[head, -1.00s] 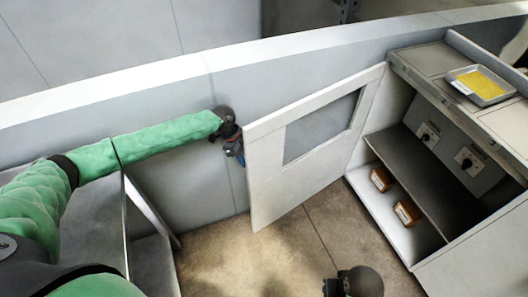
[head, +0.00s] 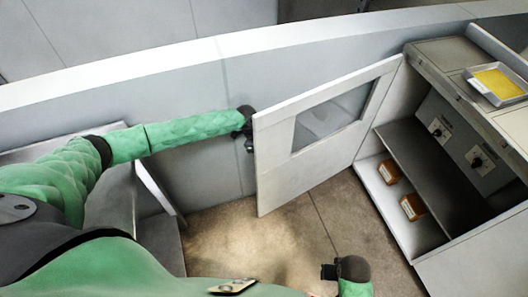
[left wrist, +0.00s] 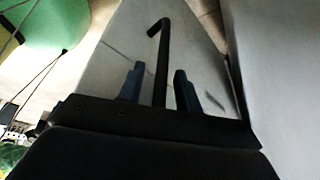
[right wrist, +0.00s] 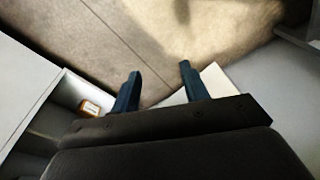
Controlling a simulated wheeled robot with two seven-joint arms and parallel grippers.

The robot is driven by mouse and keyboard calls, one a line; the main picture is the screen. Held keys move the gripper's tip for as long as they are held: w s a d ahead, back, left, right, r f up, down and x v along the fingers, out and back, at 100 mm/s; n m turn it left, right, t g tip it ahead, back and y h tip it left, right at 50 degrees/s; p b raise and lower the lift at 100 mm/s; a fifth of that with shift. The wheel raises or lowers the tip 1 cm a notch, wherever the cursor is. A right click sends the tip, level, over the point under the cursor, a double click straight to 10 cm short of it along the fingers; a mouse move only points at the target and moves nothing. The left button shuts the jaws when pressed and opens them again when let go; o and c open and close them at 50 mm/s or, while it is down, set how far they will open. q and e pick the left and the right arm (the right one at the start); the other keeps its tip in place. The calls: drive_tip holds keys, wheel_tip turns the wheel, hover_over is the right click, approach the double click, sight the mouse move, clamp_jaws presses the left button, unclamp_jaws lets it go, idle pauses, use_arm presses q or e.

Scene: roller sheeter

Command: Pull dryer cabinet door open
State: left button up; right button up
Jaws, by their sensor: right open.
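In the left wrist view, a black bar handle (left wrist: 161,65) on a pale panel stands between the blue fingers of this gripper (left wrist: 158,85). Gaps show on both sides of the bar, so the fingers are open around it. My right gripper (head: 328,271) is open and empty above the floor; its blue fingers also show in the right wrist view (right wrist: 158,80).
The open cabinet has a dark shelf (head: 425,165), two brown blocks (head: 412,207) below it and dial knobs inside. A metal tray with yellow contents (head: 497,84) rests on top. A grey wall (head: 190,90) runs behind the door. Brown floor (head: 300,225) is clear below.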

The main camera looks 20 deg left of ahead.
sight(275, 168)
use_arm(q)
clamp_jaws()
drive_tip(key=shift+s+d, duration=0.2)
drive_tip(key=s+d+p, duration=0.1)
drive_tip(key=s+d, duration=0.4)
drive_tip(key=d, duration=0.1)
drive_tip(key=shift+s+p, duration=0.2)
drive_tip(key=shift+p, duration=0.2)
use_arm(e)
wheel_tip(275, 168, down, 7)
drive_tip(key=shift+s+d+f, duration=0.2)
drive_tip(key=shift+s+d, duration=0.05)
drive_tip(key=shift+s, duration=0.1)
use_arm(q)
unclamp_jaws()
drive_tip(key=shift+a, duration=0.1)
